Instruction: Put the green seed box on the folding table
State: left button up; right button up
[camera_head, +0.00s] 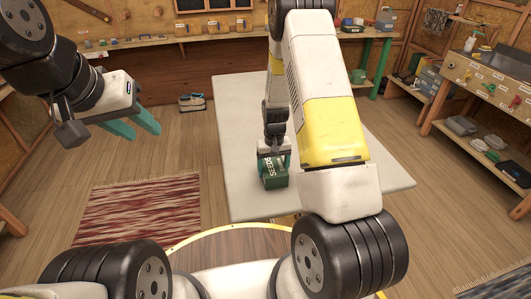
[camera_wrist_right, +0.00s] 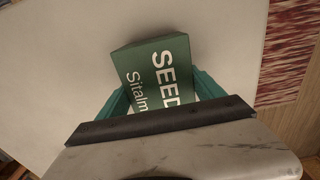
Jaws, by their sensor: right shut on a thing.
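The green seed box (camera_head: 275,179) with white lettering is at the front left part of the pale folding table (camera_head: 245,206). My right gripper (camera_head: 273,158) reaches down over the table and is shut on the box. In the right wrist view the box (camera_wrist_right: 158,70) sits between the two teal fingers (camera_wrist_right: 163,100), over the pale tabletop (camera_wrist_right: 60,70). I cannot tell whether the box's underside touches the tabletop. My left gripper (camera_head: 142,126) is at the upper left, away from the table, with its teal fingers apart and nothing between them.
The tabletop around the box is bare where it shows; my right arm hides part of it. A red and white rug (camera_head: 140,210) lies on the floor to the left. A pair of shoes (camera_head: 192,102) stands behind. Workbenches with items line the back and right (camera_head: 490,85).

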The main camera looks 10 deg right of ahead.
jog(key=shift+f, duration=0.2)
jog(key=o, duration=1.6)
notch_tip(320, 180, up, 12)
jog(key=r, duration=0.1)
notch_tip(320, 180, up, 12)
jog(key=t+y, duration=0.1)
jog(key=t, duration=0.1)
send_over(273, 166)
jog(key=s, duration=0.4)
jog(key=s+r+t, duration=0.1)
jog(key=s+r, duration=0.3)
jog(key=s, duration=0.2)
jog(key=s+a+r+t, duration=0.1)
jog(key=s+r, duration=0.4)
jog(key=s, duration=0.2)
jog(key=s+a+r+t+y, duration=0.1)
jog(key=s+r+t, duration=0.1)
jog(key=s+r, duration=0.2)
jog(key=shift+s+r, duration=0.2)
jog(key=shift+s, duration=0.45)
jog(key=shift+s+r, duration=0.2)
jog(key=shift+s, duration=0.45)
